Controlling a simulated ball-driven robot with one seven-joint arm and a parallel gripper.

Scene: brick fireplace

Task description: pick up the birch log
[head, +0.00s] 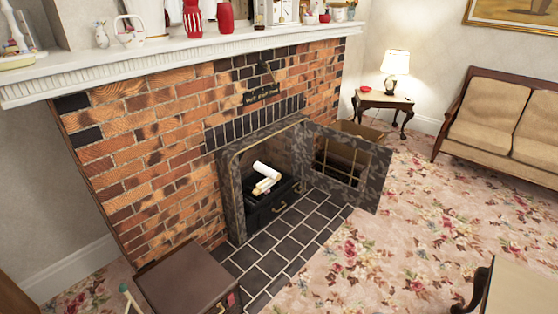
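Pale birch logs (266,178) lie in a small stack in the open firebox of the brick fireplace, on a dark grate or stove base (262,212). One log leans across the top of the others. They are small in this view, so I cannot tell exactly how many there are or whether they touch the walls. My gripper is not in view.
The fireplace door (352,168) stands open to the right. A dark tiled hearth (292,238) lies in front. A sofa (505,125) stands far right. Flowered carpet between is clear.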

